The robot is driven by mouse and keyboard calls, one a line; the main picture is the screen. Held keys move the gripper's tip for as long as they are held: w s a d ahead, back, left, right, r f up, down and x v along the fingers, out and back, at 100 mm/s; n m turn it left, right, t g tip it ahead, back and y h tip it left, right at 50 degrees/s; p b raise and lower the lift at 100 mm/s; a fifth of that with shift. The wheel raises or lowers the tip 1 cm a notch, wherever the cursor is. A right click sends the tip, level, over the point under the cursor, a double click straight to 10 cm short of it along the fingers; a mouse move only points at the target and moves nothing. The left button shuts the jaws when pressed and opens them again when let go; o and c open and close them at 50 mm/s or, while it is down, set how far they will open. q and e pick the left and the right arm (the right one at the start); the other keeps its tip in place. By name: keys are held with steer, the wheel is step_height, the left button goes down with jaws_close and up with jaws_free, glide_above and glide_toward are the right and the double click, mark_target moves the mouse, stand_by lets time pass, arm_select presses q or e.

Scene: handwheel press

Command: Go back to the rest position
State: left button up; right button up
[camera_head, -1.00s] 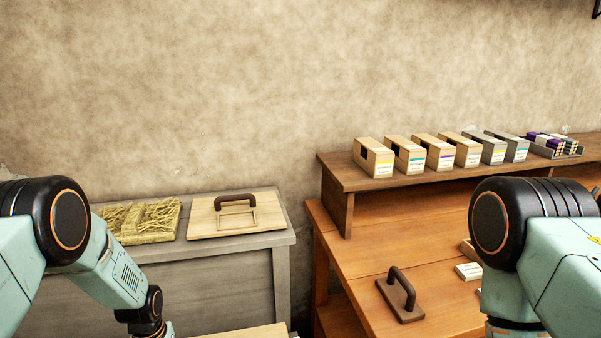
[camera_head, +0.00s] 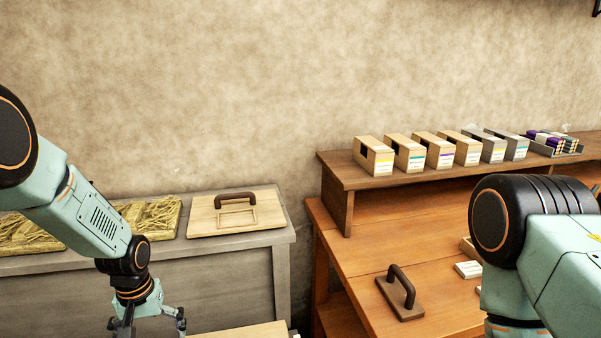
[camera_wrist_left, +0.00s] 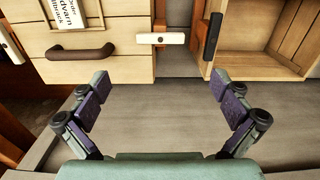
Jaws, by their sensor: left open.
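My left gripper (camera_head: 147,325) is at the lower left of the head view, pointing down in front of the grey bench, its tips cut off by the frame edge. In the left wrist view the left gripper (camera_wrist_left: 165,100) has its two purple-padded fingers wide apart with nothing between them. Beyond the fingers are a wooden drawer front (camera_wrist_left: 110,68) with a dark curved handle and an open wooden box (camera_wrist_left: 262,50). My right arm shows at the right of the head view; its gripper is out of frame.
The grey bench (camera_head: 215,280) carries straw-like mats (camera_head: 150,215) and a wooden board with a handle (camera_head: 236,215). The brown desk (camera_head: 345,262) holds a handled block (camera_head: 400,295). Several card boxes (camera_head: 440,152) line its raised shelf. A pale wooden surface (camera_head: 245,332) shows at the bottom edge.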

arm_select(q)
steer(key=f, duration=1.1)
steer(key=shift+s, duration=0.2)
steer(key=shift+w+f, duration=0.1)
steer(key=shift+f, duration=0.25)
steer(key=shift+m+b, duration=0.35)
steer(key=shift+m, duration=0.55)
steer(key=shift+m+b, duration=0.3)
steer(key=shift+m, duration=0.9)
steer(key=m+b, duration=0.1)
steer(key=m, duration=0.3)
steer(key=shift+m, duration=0.4)
steer(key=m+b, duration=0.1)
steer(key=m, duration=0.3)
steer(key=shift+m, duration=0.4)
steer(key=m+b, duration=0.1)
steer(key=m, duration=0.3)
steer(key=shift+r, duration=0.75)
steer(key=shift+d, duration=0.2)
